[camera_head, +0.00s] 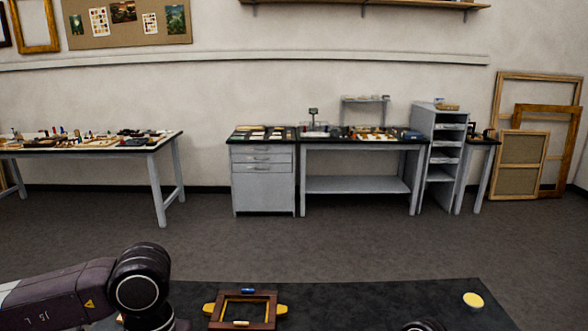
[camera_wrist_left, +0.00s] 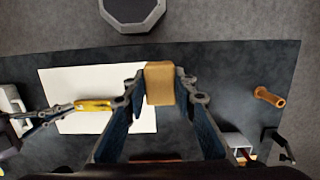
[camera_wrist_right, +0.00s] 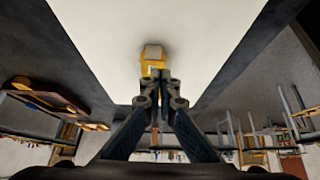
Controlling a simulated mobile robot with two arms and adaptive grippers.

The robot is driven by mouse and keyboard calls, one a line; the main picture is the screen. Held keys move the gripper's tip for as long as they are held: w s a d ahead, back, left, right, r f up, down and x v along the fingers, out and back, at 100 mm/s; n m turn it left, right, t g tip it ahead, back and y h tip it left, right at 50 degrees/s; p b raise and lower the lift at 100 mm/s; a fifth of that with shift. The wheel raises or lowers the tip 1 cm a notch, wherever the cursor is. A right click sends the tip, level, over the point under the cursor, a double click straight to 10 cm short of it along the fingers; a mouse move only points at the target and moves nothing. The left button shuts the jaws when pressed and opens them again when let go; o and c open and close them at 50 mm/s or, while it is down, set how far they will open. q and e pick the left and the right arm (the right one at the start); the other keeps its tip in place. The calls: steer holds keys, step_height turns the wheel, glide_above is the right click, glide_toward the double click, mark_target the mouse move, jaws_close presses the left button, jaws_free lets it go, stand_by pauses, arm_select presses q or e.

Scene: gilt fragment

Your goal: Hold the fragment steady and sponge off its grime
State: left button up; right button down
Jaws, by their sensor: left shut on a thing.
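My left gripper (camera_wrist_left: 160,85) is shut on a tan block that looks like the sponge (camera_wrist_left: 160,84), held over a white sheet (camera_wrist_left: 65,78). A small yellow piece that looks like the gilt fragment (camera_wrist_left: 92,105) is over the sheet, left of the block and apart from it. My right gripper (camera_wrist_right: 158,80) has its fingers close together at one end of the fragment, which also shows in the right wrist view (camera_wrist_right: 152,62) with a pale patch. Whether a thin edge is pinched between its fingertips is not clear. The head view does not show the fragment or the sponge.
A wooden frame with yellow tabs (camera_head: 242,308) lies on the dark tabletop (camera_head: 370,292). A yellow round thing (camera_head: 473,299) is at its far right. An orange peg (camera_wrist_left: 269,97) and an open box (camera_wrist_left: 238,142) lie right of my left gripper. Far benches stand across clear floor.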

steer(key=shift+f+b, duration=0.4)
steer(key=shift+f, duration=0.2)
steer(key=shift+s+d+f, duration=0.1)
steer(key=shift+s+f, duration=0.1)
steer(key=shift+f, duration=0.05)
stand_by(4.2)
